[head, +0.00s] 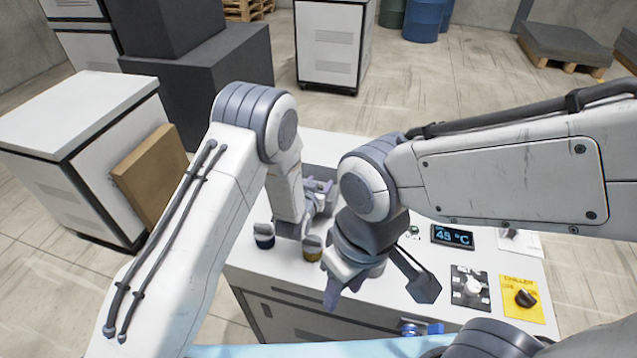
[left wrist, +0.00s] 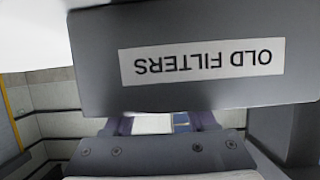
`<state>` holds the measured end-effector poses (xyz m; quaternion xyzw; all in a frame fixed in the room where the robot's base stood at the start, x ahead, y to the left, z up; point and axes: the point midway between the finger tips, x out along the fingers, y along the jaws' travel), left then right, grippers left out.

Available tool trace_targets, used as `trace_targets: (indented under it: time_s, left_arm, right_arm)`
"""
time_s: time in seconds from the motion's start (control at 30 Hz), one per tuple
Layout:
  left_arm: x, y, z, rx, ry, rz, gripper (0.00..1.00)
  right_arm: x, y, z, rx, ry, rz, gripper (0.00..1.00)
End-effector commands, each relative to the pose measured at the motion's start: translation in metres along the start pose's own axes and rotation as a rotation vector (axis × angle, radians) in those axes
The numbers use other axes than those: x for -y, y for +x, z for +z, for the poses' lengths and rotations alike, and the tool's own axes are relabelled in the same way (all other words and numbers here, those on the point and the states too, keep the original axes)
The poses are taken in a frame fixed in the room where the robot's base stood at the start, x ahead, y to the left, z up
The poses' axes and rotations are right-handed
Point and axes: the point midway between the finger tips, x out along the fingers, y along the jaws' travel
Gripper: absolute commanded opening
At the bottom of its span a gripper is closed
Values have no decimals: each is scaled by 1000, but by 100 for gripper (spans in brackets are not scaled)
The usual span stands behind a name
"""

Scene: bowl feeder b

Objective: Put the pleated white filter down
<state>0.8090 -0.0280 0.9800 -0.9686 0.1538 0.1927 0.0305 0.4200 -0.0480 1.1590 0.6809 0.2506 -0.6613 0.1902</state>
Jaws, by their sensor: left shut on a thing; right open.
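My left gripper (head: 318,190) is over the far part of the white cabinet top (head: 250,262), partly hidden by my arms. In the left wrist view its fingers (left wrist: 164,122) show below a grey box front labelled OLD FILTERS (left wrist: 90,60), upside down in the picture. A small white patch (left wrist: 152,123) shows between the fingers, probably the pleated white filter; its pleats cannot be made out. The filter cannot be seen in the head view. My right gripper (head: 380,284) is open and empty above the cabinet's front part.
At right are a temperature display (head: 452,236), a valve panel (head: 470,290) and a yellow chiller panel (head: 520,306) with a black knob. My arms hide much of the top.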

Motion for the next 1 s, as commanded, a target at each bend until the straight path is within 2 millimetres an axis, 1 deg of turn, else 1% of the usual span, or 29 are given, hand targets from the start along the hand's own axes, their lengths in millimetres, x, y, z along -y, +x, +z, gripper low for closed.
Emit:
trace_targets:
  time_s: [0.2, 0.23, 0.27, 0.3, 0.57, 0.73, 0.87, 1.0]
  left_arm:
    - [0, 2, 4, 0, 0, 0, 0]
    - [0, 2, 4, 0, 0, 0, 61]
    - [0, 1, 3, 0, 0, 0, 72]
    - [0, 1, 3, 0, 0, 0, 87]
    - [0, 1, 3, 1, 0, 0, 87]
    - [0, -2, -2, 1, 0, 0, 87]
    - [0, -19, 1, 1, 0, 0, 87]
    - [0, -48, 2, 0, 0, 1, 87]
  right_arm:
    - [0, 5, 0, 0, 0, 0, 48]
    - [0, 5, 0, 0, 0, 0, 48]
    - [0, 4, 0, 0, 0, 0, 48]
    - [0, 4, 0, 0, 0, 0, 48]
    - [0, 4, 0, 0, 0, 0, 48]
    - [0, -1, 0, -1, 0, 0, 48]
    - [0, 7, 0, 0, 0, 0, 48]
    - [-1, 16, 1, 0, -1, 0, 48]
